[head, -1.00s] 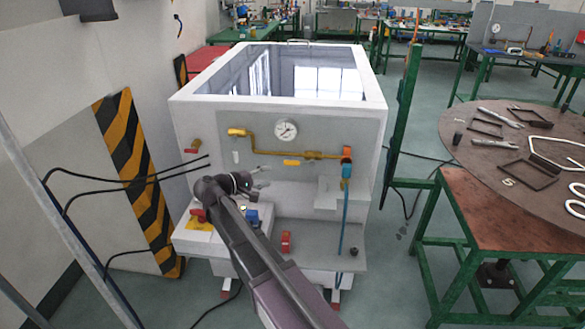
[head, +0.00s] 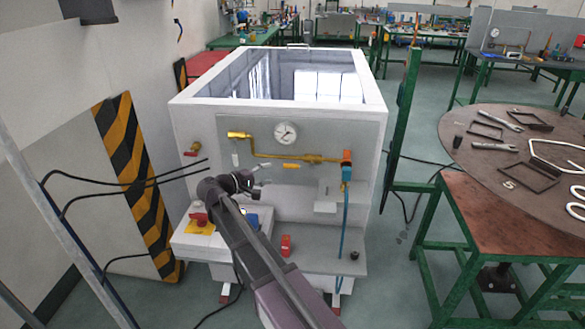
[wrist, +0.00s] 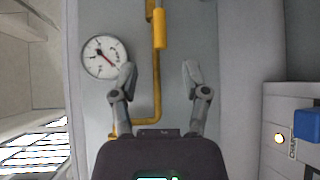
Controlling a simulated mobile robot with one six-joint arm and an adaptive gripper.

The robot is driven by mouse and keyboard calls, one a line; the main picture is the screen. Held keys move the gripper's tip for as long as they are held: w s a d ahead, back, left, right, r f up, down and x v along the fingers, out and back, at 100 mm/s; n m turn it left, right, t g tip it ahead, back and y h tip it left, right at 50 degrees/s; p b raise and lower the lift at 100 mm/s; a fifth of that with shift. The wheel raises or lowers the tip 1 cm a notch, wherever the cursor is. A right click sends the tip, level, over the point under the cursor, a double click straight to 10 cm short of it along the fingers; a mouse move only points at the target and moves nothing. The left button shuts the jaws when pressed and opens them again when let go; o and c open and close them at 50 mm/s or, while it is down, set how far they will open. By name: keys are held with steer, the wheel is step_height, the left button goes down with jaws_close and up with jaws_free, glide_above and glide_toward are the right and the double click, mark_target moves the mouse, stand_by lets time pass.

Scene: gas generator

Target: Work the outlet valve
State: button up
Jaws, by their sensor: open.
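A brass pipe (head: 262,155) runs across the front panel of the white generator below a round gauge. A yellow lever handle (head: 292,166) lies level under the pipe; it also shows in the wrist view (wrist: 160,28), beyond the fingertips. A red-handled valve (head: 192,150) sits at the panel's left. No readable label shows which one is the outlet valve. My gripper (head: 261,184) is in front of the panel, below and left of the yellow handle. In the wrist view my gripper (wrist: 159,72) is open and empty, its fingers apart, with the handle roughly in line with the gap.
The gauge (head: 285,133) is above the pipe and near one fingertip in the wrist view. A blue hose (head: 345,215) hangs at the right. A ledge with a red button (head: 199,219) and a red block (head: 286,245) is below. Black cables (head: 130,182) stretch at the left.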

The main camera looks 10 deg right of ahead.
mark_target(294, 166)
steer(key=b+x, duration=0.1)
steer(key=x, duration=1)
jaws_close()
steer(key=shift+a, duration=0.15)
steer(key=shift+b, duration=0.3)
